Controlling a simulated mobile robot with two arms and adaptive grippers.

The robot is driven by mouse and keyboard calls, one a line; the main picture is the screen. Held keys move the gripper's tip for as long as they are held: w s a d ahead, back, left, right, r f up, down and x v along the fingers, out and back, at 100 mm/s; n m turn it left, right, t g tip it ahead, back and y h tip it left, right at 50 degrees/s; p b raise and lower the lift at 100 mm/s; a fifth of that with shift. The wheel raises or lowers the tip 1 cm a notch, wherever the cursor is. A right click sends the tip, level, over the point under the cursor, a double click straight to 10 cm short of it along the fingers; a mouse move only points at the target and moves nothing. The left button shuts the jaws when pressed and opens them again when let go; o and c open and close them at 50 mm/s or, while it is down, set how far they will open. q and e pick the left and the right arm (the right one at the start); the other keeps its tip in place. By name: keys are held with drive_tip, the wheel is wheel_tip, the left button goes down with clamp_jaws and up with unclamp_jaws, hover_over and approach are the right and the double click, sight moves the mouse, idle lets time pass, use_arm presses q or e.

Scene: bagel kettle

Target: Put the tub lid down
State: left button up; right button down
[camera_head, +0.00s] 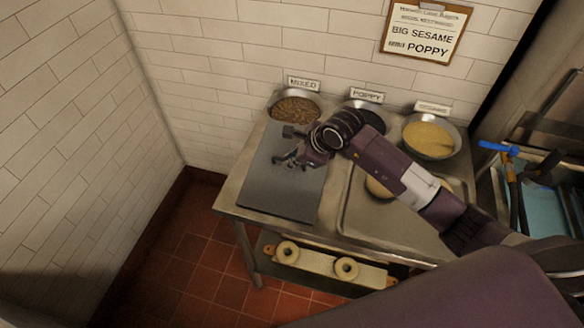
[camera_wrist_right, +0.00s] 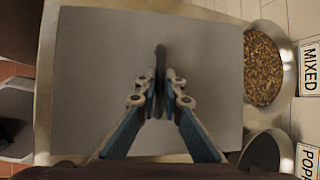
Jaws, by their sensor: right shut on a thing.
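The tub lid (camera_head: 262,195) is a flat dark grey rectangular panel over the left part of the steel table. It also fills the middle of the right wrist view (camera_wrist_right: 95,75), with a narrow dark handle (camera_wrist_right: 160,56) at its centre. My right gripper (camera_head: 291,158) is above the lid, and its fingertips (camera_wrist_right: 161,78) are closed on the handle. The lid looks about level. I cannot tell whether it touches what is beneath it. My left gripper is not in view.
Bowls of mixed seeds (camera_head: 296,107), poppy (camera_head: 371,118) and pale sesame (camera_head: 429,137) line the table's back edge. A metal tray (camera_head: 365,225) lies right of the lid, with a round dough piece partly behind my arm. Bagels on a board (camera_head: 315,268) sit on the lower shelf.

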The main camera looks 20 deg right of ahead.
drive_tip(key=shift+s+f, duration=0.7)
drive_tip(key=shift+f, duration=0.25)
drive_tip(key=c, duration=2.1)
unclamp_jaws()
drive_tip(key=shift+w+d+f, duration=0.15)
drive_tip(key=shift+d+r, duration=0.2)
drive_tip(key=shift+r, duration=0.25)
drive_tip(key=shift+w+a+r+b+v, duration=0.1)
drive_tip(key=shift+b+v, duration=0.3)
drive_tip(key=shift+v, duration=1.5)
drive_tip(key=shift+w+a+r+b+v, duration=0.15)
drive_tip(key=shift+b+v, duration=0.3)
drive_tip(key=shift+v, duration=1.45)
drive_tip(key=shift+w+r+b+v, duration=0.1)
drive_tip(key=shift+b+v, duration=0.3)
drive_tip(key=shift+v, duration=1.45)
